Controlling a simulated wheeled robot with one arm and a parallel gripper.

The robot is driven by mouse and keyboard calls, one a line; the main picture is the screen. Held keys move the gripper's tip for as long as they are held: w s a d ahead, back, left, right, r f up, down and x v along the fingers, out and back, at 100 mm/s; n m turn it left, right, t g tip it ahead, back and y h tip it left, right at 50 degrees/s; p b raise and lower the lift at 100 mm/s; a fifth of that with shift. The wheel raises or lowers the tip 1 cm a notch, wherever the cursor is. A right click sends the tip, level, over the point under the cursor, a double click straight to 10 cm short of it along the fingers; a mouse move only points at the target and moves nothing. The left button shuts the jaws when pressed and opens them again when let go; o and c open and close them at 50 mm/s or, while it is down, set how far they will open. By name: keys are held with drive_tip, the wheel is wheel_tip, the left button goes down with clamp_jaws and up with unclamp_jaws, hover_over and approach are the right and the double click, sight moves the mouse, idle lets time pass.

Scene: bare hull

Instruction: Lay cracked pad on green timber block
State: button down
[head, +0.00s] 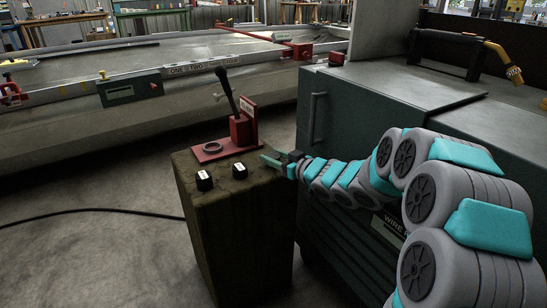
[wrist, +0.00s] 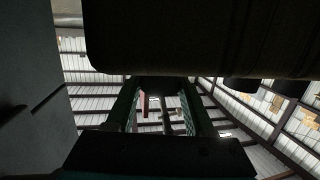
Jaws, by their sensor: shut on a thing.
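The timber block (head: 235,235) stands upright in the head view, dark olive with visible grain. Two small black blocks with white labels, one on the left (head: 204,180) and one on the right (head: 239,171), sit on its top; the labels are too small to read, so I cannot tell whether either is the cracked pad. My gripper (head: 272,160) is at the block's right top edge, beside a red stand. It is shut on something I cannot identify. In the wrist view its dark green fingers (wrist: 157,108) show below a large dark shape that hides part of the view.
A red stand (head: 240,130) with a black lever and a ring on its base is at the back of the block's top. A dark cabinet (head: 345,115) stands close on the right. A long metal bench (head: 120,90) lies behind. A black cable (head: 90,211) crosses the floor.

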drive_tip(key=shift+f, duration=0.2)
drive_tip(key=shift+c, duration=1.4)
unclamp_jaws()
drive_tip(key=shift+r, duration=0.15)
drive_tip(key=shift+s+d+r, duration=0.1)
drive_tip(key=shift+d, duration=0.1)
drive_tip(key=v, duration=1.1)
drive_tip(key=shift+s+d+p, duration=0.2)
drive_tip(key=shift+p, duration=0.1)
